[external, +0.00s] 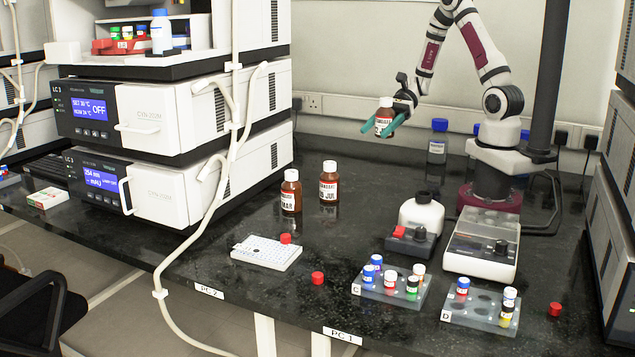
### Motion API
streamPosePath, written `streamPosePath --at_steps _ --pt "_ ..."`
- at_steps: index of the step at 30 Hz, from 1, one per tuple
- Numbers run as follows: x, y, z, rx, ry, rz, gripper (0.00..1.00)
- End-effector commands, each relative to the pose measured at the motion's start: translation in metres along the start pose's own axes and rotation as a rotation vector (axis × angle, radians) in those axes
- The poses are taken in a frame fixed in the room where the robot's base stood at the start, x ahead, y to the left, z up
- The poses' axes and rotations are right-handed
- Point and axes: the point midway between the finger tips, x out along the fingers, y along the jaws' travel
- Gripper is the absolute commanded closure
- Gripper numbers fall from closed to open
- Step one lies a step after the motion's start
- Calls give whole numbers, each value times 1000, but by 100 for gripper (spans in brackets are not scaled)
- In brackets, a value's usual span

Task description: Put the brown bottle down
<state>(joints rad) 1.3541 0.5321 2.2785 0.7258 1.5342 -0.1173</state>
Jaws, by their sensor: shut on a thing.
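A brown bottle (384,117) with a white cap and a white and red label is held upright in the air. My gripper (387,124) is shut on it, with teal fingers around its body. The bottle is well above the black bench, in front of the back wall. Two similar brown bottles stand on the bench at centre left, one (290,191) nearer and one (328,181) just behind it to the right.
A blue-capped bottle (437,141) stands near the wall. A white bottle (421,213) and a balance (482,246) stand in front of my arm. Vial racks C (362,289) and D (480,315) and a white plate (266,254) lie nearer the front edge. Loose red caps (318,278) lie about.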

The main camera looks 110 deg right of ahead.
Motion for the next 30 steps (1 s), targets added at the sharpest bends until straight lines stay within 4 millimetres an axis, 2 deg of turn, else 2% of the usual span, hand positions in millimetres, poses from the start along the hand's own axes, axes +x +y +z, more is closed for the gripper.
streamPosePath --at_steps 5,11,15,21,23,30 --pt "41 -19 20 16 0 -44 100" --pt "111 -35 52 55 1 -134 100" --pt "156 -34 69 85 3 -204 100" --pt "198 -21 81 117 3 -280 100" --pt "207 -16 83 124 3 -298 100" --pt "224 -18 39 130 4 -307 100"
